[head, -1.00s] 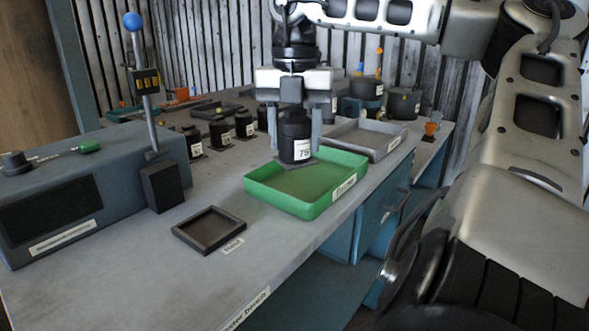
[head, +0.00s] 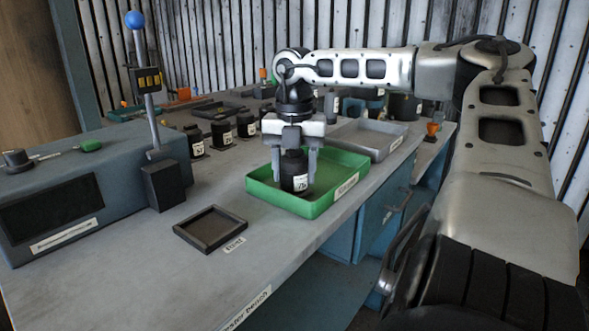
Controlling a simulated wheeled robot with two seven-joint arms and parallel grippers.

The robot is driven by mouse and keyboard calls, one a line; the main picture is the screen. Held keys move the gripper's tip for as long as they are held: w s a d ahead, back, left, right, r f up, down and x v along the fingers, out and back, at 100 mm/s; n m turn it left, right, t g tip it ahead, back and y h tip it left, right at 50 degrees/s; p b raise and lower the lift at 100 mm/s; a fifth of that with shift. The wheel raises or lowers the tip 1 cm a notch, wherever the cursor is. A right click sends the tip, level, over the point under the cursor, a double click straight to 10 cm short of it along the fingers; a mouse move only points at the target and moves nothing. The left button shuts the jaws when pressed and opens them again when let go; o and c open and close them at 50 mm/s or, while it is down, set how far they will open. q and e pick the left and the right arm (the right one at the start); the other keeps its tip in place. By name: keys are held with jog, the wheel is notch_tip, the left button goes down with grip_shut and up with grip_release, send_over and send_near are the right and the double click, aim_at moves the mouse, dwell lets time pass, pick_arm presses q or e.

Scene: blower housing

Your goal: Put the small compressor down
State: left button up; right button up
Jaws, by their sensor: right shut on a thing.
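The small compressor is a black cylinder (head: 293,170) with a white label. It is upright inside the green tray (head: 318,208), low near the tray's floor; I cannot tell whether its base touches the floor. My right gripper (head: 293,172) points down from above, its fingers on both sides of the black cylinder and shut on it. My left gripper is not in the head view.
A small dark square tray (head: 210,229) lies empty in front. A grey tray (head: 372,137) stands behind the green one. Several similar black cylinders (head: 222,134) stand at the back left. A blue-grey tester box (head: 85,195) fills the left side.

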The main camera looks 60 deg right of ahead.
jog(key=o, duration=1)
jog(key=shift+f, duration=0.15)
jog(key=o, duration=0.4)
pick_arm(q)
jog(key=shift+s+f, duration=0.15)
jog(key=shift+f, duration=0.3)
pick_arm(e)
jog(key=shift+r, duration=0.25)
notch_tip(320, 180, up, 11)
jog(key=shift+f+p, duration=0.15)
jog(key=shift+p, duration=0.8)
jog(key=shift+r, duration=0.65)
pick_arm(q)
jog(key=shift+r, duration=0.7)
